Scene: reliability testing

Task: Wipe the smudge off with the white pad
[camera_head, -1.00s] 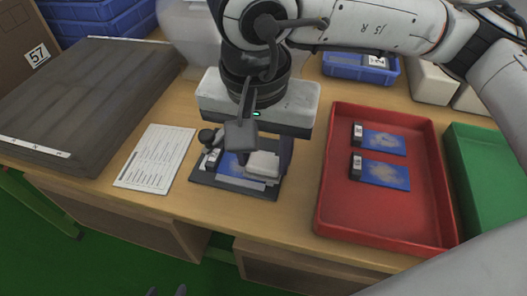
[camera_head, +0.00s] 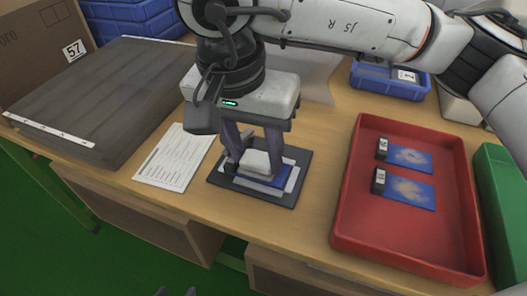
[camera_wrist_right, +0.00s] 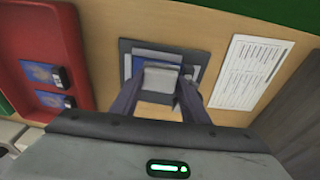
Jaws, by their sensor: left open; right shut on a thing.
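The white pad (camera_head: 257,162) is between the fingers of my right gripper (camera_head: 252,160), which is shut on it. The pad lies over a blue card (camera_head: 268,181) on a light sheet and a dark mat (camera_head: 287,200). In the right wrist view the pad (camera_wrist_right: 162,78) covers much of the blue card (camera_wrist_right: 150,57), between the fingers (camera_wrist_right: 162,97). No smudge shows on the visible part of this card; the part under the pad is hidden. The tips of my left gripper (camera_head: 176,292) barely show at the bottom edge; it is open.
A small dark item (camera_wrist_right: 188,90) stands on the mat close beside one finger. A red tray (camera_head: 400,245) to the right holds two blue cards with brownish marks (camera_head: 408,157). A printed sheet (camera_head: 175,157) and a dark grey board (camera_head: 100,95) lie to the left.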

